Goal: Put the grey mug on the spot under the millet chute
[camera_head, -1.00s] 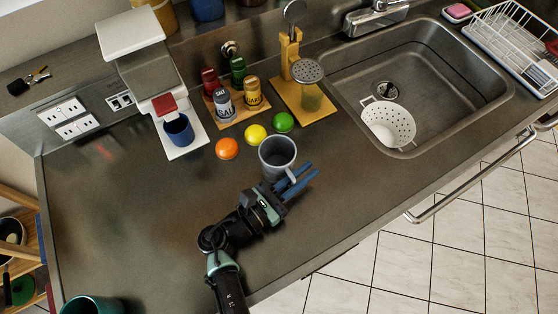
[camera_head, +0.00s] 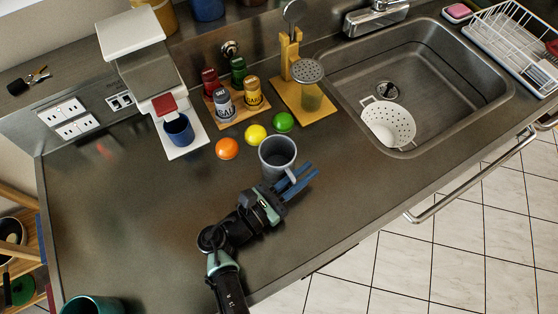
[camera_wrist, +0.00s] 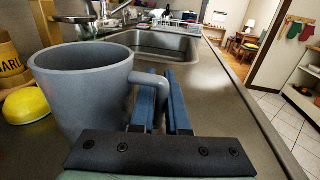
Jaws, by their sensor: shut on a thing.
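No millet label is legible, so I cannot tell which chute is meant.
An orange ball (camera_head: 227,148), yellow ball (camera_head: 256,135) and green ball (camera_head: 284,122) lie just behind the mug. Labelled cans (camera_head: 252,93) and a yellow stand (camera_head: 290,60) are further back. The sink (camera_head: 450,70) is at the right.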

